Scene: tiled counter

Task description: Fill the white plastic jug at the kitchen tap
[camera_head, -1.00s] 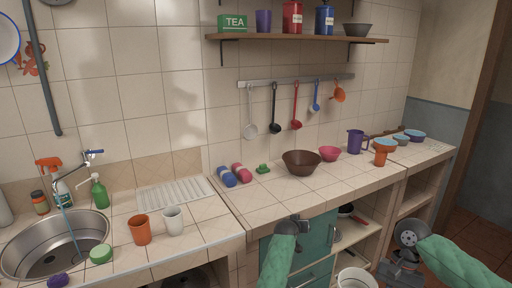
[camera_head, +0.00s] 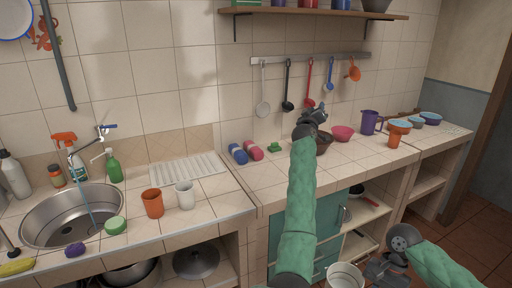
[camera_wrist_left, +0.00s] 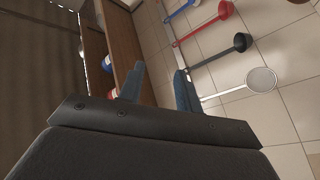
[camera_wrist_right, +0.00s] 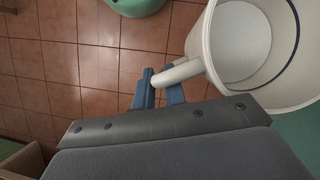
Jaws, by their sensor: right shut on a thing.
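The white plastic jug (camera_head: 344,278) shows at the bottom edge of the head view, below counter height and partly cut off. The right wrist view shows its open rim and inside (camera_wrist_right: 243,45); it looks empty. My right gripper (camera_wrist_right: 162,88) is shut on its handle. A thin blue stream of water (camera_head: 85,212) falls into the sink. My left gripper (camera_head: 322,112) is raised in front of the brown bowl (camera_head: 322,143); its fingers are apart and empty.
An orange cup (camera_head: 152,203), a white cup (camera_head: 184,195) and a green sponge (camera_head: 115,225) stand between sink and right counter. A green soap bottle (camera_head: 113,166) and spray bottle (camera_head: 75,165) stand near the tap. Utensils hang from a rail (camera_head: 300,60) beyond my left gripper.

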